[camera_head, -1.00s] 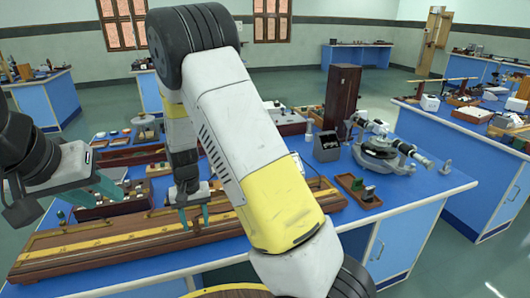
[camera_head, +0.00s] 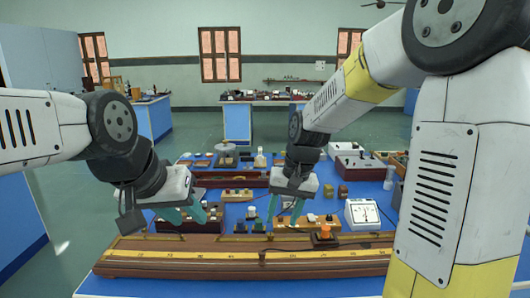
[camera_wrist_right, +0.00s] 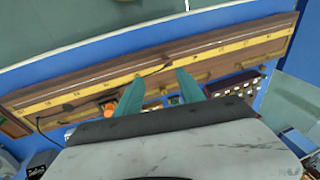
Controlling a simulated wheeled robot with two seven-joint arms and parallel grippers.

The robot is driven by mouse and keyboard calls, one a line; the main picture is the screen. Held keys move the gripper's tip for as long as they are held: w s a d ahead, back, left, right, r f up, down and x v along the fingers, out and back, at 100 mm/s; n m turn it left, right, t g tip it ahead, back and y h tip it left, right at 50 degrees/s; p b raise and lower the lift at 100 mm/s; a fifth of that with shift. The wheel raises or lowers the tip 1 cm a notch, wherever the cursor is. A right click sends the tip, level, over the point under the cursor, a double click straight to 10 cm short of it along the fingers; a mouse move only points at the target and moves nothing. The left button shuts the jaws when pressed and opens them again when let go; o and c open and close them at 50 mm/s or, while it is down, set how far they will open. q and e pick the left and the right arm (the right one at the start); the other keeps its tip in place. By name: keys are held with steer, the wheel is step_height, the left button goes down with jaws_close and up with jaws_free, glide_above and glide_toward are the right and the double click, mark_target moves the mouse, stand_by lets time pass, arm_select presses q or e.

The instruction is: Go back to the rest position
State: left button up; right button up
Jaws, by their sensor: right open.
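My left gripper (camera_head: 193,213) comes in from the left in the head view. Its teal fingers are apart with nothing visible between them, above the back edge of the long wooden scale bench (camera_head: 220,268). My right gripper (camera_head: 286,208) hangs near the middle, fingers pointing down and spread, empty. It is above the blue table, behind the scale bench. The right wrist view shows its two teal fingers (camera_wrist_right: 158,88) apart, with the scale bench (camera_wrist_right: 225,55) beyond them. My right arm hides much of the right side of the head view.
A meter with a white face (camera_head: 362,213), an orange-topped part (camera_head: 325,232) with a dark cable, and several small boxes stand near the right gripper. A dark case (camera_head: 188,218) lies under the left gripper. Open floor (camera_head: 75,205) is at the left.

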steer(key=s+d+r+t, duration=0.2)
steer(key=s+d+r, duration=0.2)
steer(key=s, duration=0.3)
steer(key=s+d+r+t, duration=0.2)
steer(key=s+d+r, duration=0.2)
steer(key=s+r, duration=0.2)
steer(key=shift+s+d+r+n+t, duration=0.3)
steer(key=shift+s+d, duration=0.05)
steer(key=shift+s, duration=0.6)
